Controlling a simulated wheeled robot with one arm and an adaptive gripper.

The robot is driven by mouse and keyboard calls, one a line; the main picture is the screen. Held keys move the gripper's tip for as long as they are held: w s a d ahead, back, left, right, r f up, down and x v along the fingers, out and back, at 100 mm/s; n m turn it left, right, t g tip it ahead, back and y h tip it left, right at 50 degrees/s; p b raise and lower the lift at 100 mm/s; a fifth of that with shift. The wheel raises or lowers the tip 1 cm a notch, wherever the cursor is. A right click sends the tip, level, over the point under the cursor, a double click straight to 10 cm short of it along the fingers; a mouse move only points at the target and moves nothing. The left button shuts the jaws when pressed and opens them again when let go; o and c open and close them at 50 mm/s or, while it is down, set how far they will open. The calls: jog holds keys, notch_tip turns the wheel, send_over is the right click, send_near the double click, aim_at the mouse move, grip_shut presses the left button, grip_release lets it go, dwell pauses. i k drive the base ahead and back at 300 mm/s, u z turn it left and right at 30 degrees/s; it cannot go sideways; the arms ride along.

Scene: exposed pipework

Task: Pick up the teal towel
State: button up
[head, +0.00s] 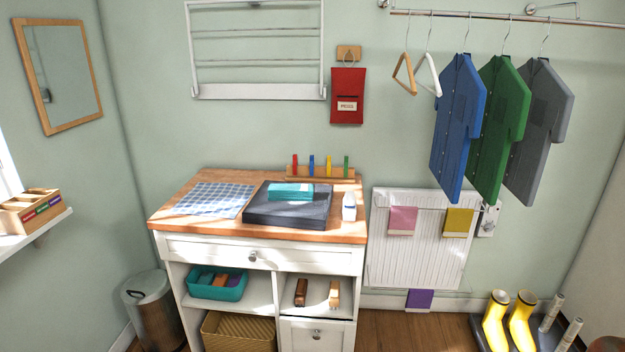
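A folded teal towel (291,191) lies on top of a larger dark grey folded stack (287,216) on the wooden top of a white cabinet. It sits toward the back of that stack, and sunlight falls across it. My gripper is not in view.
On the cabinet top (190,222), a blue checked cloth (214,199) lies left of the stack and a small white bottle (349,206) stands right. A rack of coloured pegs (320,171) is behind. Shirts (458,125) hang at right. A metal bin (152,308) stands at left.

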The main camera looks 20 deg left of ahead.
aim_at(294, 193)
jog(key=u, duration=0.1)
jog(key=i, duration=2.5)
jog(key=u, duration=3.35)
